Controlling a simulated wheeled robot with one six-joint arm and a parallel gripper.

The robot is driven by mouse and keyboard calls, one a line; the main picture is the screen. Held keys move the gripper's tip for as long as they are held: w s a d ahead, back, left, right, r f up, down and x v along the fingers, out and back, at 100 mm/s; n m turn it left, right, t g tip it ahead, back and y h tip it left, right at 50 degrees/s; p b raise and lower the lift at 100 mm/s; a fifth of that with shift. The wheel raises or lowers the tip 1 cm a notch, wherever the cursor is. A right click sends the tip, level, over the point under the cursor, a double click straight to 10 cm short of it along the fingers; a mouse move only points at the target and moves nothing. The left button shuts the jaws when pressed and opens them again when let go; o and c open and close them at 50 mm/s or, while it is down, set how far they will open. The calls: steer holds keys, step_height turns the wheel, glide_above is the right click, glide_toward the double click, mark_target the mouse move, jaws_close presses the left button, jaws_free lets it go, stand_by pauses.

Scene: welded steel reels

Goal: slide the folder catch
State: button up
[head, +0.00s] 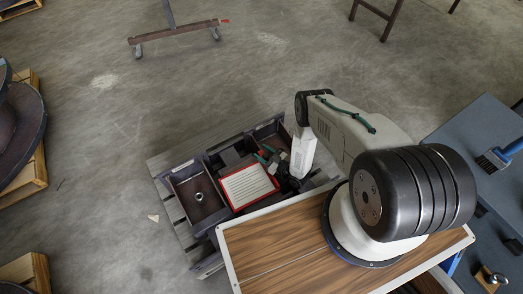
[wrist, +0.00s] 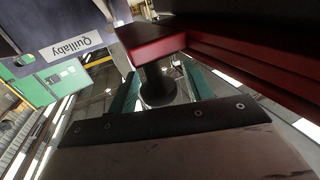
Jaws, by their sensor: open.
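The folder (head: 249,186), a white sheet with a red border, lies tilted in the dark compartment tray (head: 209,224). In the wrist view its red edge (wrist: 235,62) runs across the top right. A dark round knob, apparently the catch (wrist: 158,88), stands out below a red block at that edge. My gripper (head: 265,156) is beside the folder's upper right corner. In the wrist view my gripper (wrist: 160,78) is open, with one green finger on each side of the knob. I cannot tell whether either finger touches it. In the head view the catch is too small to make out.
A metal ring (head: 198,196) lies in the left compartment. The tray rests on grey slats (head: 164,161) beside a wood-topped surface (head: 285,245). A blue brush (head: 497,157) lies on the bench at right. A wall labelled "Quillaby" (wrist: 72,46) is close in the wrist view.

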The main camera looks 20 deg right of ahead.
mark_target(268, 158)
steer(key=shift+v, duration=3.5)
steer(key=shift+w, duration=0.1)
